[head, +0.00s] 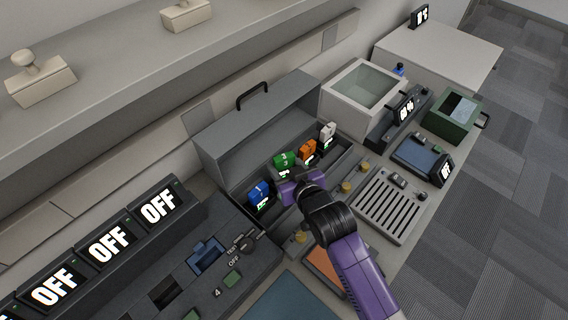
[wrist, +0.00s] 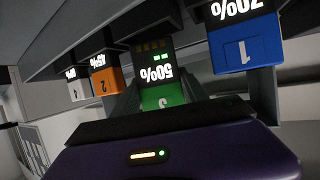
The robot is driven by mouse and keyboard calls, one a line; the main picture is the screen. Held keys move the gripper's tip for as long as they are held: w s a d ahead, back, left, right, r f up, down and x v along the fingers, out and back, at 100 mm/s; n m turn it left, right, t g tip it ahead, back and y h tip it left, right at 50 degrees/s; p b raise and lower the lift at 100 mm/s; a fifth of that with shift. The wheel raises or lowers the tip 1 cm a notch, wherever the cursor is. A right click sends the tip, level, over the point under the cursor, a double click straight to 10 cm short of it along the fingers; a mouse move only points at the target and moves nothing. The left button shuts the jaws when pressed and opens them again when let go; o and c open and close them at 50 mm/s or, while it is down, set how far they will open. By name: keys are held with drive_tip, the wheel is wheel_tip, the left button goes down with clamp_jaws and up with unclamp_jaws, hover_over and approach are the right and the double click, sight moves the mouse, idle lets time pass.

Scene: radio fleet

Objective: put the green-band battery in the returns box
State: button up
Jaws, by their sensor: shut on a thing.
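The green-band battery (head: 285,159), marked 3, is in the row of the open grey charging case (head: 243,119). In the wrist view its green end (wrist: 163,97) sits between my fingers, with a 50% display behind it. My gripper (head: 291,175) is shut on this battery; its fingertips are partly hidden in the head view. No label reads returns. Two open boxes stand to the right: a white box (head: 334,99) and a green box (head: 437,119) with a side handle. I cannot tell from markings which is the returns box.
A blue battery (head: 259,194) is left of the green one; orange (head: 308,147) and white (head: 328,131) batteries are to its right. The raised case lid stands behind them. A slotted grey tray (head: 388,205) and a panel with yellow knobs (head: 347,187) lie to the right.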

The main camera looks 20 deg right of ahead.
drive_tip(key=shift+f+b, duration=0.3)
drive_tip(key=shift+f, duration=0.1)
drive_tip(key=o, duration=1.5)
drive_tip(key=shift+s+r+p, duration=0.15)
drive_tip(key=shift+r+p, duration=0.2)
drive_tip(key=shift+r, duration=0.2)
drive_tip(key=b+v, duration=0.1)
drive_tip(key=v, duration=1)
drive_tip(key=shift+s, duration=0.35)
